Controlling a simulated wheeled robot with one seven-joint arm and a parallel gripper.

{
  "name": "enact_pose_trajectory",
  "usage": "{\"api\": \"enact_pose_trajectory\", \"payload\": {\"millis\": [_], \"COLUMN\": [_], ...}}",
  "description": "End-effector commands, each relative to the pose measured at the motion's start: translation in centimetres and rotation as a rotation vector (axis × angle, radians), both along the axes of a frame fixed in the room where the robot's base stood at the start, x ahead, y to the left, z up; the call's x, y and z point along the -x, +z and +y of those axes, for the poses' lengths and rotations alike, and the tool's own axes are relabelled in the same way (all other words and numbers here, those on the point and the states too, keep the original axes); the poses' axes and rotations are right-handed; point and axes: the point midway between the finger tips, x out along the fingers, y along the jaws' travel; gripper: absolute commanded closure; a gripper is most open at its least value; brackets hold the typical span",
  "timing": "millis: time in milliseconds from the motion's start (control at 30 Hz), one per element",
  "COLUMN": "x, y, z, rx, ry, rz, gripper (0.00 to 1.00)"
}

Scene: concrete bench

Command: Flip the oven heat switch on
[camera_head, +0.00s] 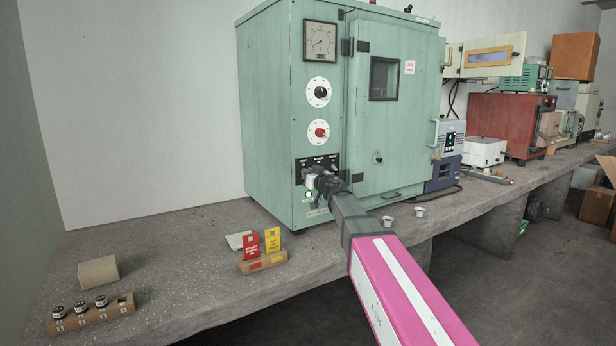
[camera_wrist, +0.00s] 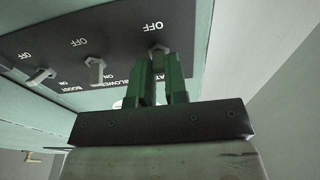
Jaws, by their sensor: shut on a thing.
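The teal oven (camera_head: 270,120) stands on the bench with a black switch panel (camera_head: 331,160) low on its front. In the wrist view the panel (camera_wrist: 125,47) carries a row of metal toggles marked OFF and ON. The toggle at the right end of the row, the heat switch (camera_wrist: 158,48), has its label partly covered, with "AT" showing. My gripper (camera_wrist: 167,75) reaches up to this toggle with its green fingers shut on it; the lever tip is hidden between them. In the head view my gripper (camera_head: 313,181) is at the panel, covering part of it.
Two other toggles, one by the BLOWER label (camera_wrist: 96,70) and one by BOOST (camera_wrist: 40,76), sit close to the left of my fingers. Red and yellow cards (camera_head: 262,245) in a wooden holder stand in front of the oven. Small cups (camera_head: 388,221) stand near my arm.

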Motion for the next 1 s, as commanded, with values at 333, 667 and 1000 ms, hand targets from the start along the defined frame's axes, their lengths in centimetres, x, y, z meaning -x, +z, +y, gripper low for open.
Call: {"api": "enact_pose_trajectory", "payload": {"millis": [333,667,1000], "x": [0.0,-0.2,-0.3], "y": [0.7,1.2,1.5], "z": [0.0,0.1,0.2], "rx": [0.088,0.165,0.221], "ry": [0.0,0.001,0.001], "rz": [0.126,0.24,0.325], "gripper": [1.0,1.0,1.0]}}
